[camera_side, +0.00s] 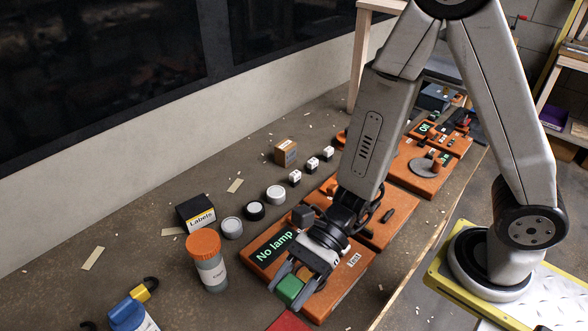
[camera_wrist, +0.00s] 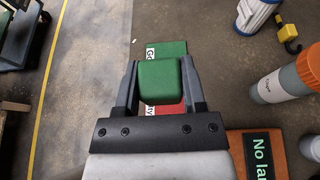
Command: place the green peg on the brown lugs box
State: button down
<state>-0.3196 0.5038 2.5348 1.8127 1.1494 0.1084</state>
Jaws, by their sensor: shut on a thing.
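The green peg (camera_side: 288,290) is a blocky green piece held between the two fingers of my gripper (camera_side: 296,284). In the wrist view the green peg (camera_wrist: 159,78) sits between the dark fingers, with my gripper (camera_wrist: 159,88) shut on it. In the side view it is low over the front edge of the orange panel marked "No lamp"; whether it touches anything below is unclear. A small brown cardboard box (camera_side: 286,152) stands far back on the bench, well away from my gripper. Its lettering is too small to read. It does not show in the wrist view.
A black "Labels" box (camera_side: 196,212), an orange-capped jar (camera_side: 206,260) and several round tins stand left of the orange panel (camera_side: 262,254). Small white dice-like blocks (camera_side: 312,163) stand near the brown box. A red plate (camera_side: 290,322) is below the gripper.

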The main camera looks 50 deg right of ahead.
jog(key=w+d+r+m+t+h, duration=0.25)
jog(key=w+d+m+t, duration=0.5)
jog(key=w+d, duration=0.85)
jog(key=w+d+r+m+t+h, duration=0.2)
jog(key=w+d+m+t+h, duration=0.15)
jog(key=d, duration=0.65)
jog(key=w+d+r+m+t+h, duration=0.25)
jog(key=w+d, duration=0.25)
jog(key=d, duration=0.6)
send_over(285, 144)
notch_tip(285, 144, down, 9)
jog(key=shift+s+g, duration=0.35)
jog(key=shift+f+m, duration=0.1)
jog(key=shift+m, duration=0.15)
jog(key=shift+w+f, duration=0.15)
jog(key=shift+f, duration=0.75)
jog(key=shift+w+f, duration=0.1)
jog(key=shift+f, duration=0.75)
